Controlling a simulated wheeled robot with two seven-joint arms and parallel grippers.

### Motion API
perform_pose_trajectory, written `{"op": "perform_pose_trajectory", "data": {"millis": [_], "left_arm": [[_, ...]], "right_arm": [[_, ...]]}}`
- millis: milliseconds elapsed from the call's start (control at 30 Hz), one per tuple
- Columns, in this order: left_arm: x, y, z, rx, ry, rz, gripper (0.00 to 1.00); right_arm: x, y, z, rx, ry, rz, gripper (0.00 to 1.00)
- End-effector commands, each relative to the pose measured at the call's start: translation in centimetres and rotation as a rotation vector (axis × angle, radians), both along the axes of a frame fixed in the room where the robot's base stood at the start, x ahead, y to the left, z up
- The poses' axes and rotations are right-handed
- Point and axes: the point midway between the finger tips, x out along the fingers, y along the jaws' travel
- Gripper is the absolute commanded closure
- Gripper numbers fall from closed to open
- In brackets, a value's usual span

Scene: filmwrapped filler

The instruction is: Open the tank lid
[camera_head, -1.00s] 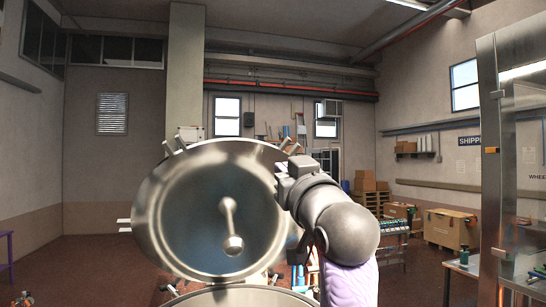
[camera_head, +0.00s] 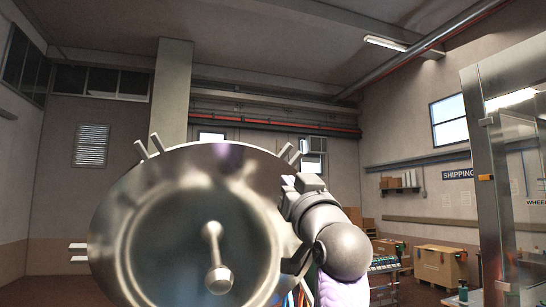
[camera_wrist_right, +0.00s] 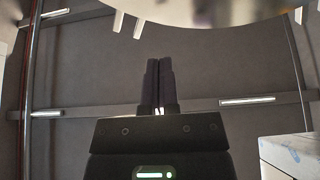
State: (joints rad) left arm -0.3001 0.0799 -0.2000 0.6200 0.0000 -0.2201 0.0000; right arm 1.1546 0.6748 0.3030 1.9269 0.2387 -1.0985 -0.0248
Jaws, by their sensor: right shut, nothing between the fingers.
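The tank lid (camera_head: 165,215) is a round, shiny steel disc that stands raised, with its inner face and a ball-ended rod towards me in the head view. My right gripper (camera_head: 291,183) is at the lid's upper right edge, and my arm passes in front of that side. In the right wrist view my right gripper (camera_wrist_right: 158,62) has its two dark fingers together with nothing between them. The pale curved lid edge (camera_wrist_right: 210,25) lies just beyond the fingertips; whether they touch it is unclear. The tank body is out of view. My left gripper is not in view.
A steel-framed glass cabinet (camera_head: 481,150) stands at the right. A wall shelf (camera_head: 400,190) holds small boxes. The floor left of the lid looks clear.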

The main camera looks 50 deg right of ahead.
Motion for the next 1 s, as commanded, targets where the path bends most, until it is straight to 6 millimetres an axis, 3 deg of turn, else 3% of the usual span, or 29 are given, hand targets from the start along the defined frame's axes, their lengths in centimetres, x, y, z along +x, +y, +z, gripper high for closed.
{"op": "perform_pose_trajectory", "data": {"millis": [33, 400, 1000], "left_arm": [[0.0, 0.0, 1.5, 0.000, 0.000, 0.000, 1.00], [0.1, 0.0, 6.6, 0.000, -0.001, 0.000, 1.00], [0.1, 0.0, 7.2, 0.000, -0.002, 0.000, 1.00]], "right_arm": [[0.9, -0.5, 1.2, 0.003, 0.004, 0.001, 1.00], [6.3, -3.4, 4.6, 0.001, 0.003, 0.000, 1.00], [8.0, -3.6, 5.0, 0.012, 0.013, 0.003, 1.00]]}}
